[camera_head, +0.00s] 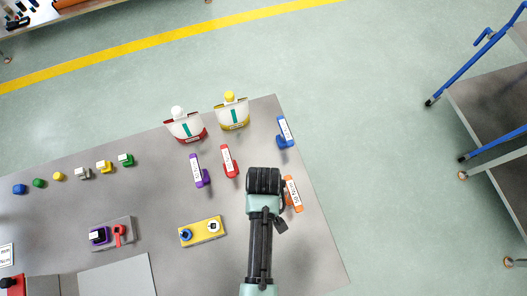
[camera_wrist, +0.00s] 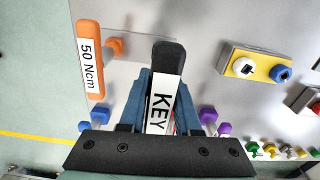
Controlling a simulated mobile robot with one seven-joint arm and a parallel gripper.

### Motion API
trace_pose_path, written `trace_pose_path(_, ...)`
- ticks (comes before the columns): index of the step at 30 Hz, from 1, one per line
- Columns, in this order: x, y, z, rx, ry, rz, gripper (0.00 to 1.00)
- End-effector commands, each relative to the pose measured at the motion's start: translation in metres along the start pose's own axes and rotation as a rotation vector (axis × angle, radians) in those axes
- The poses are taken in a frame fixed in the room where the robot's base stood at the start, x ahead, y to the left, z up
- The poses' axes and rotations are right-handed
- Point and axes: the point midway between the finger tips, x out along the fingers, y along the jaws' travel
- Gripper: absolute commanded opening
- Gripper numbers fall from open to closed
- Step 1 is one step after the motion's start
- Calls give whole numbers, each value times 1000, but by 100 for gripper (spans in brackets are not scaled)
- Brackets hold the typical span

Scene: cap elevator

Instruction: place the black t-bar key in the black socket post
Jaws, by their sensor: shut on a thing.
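The black t-bar key (camera_wrist: 168,58) shows in the wrist view with a white label reading KEY. My gripper (camera_wrist: 165,92) is shut on it, one blue-grey finger on each side of the label. In the head view my arm's dark end (camera_head: 263,181) is over the right part of the grey table, and it hides the fingers. I cannot make out the black socket post in either view.
An orange t-bar key (camera_head: 293,194) stands right of my arm, with blue (camera_head: 285,132), red (camera_head: 229,161) and purple (camera_head: 199,171) ones nearby. A yellow block (camera_head: 202,232) lies left. The table's right edge is close.

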Motion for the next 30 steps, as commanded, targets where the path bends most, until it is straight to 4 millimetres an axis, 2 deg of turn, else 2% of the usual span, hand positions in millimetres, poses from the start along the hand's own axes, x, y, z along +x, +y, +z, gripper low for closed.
trace_pose_path(1,9,0,0,0,1,0,0)
trace_pose_path(6,26,0,0,0,1,1,0)
trace_pose_path(15,50,0,0,1,2,1,0)
trace_pose_path(30,55,0,-1,1,2,1,0)
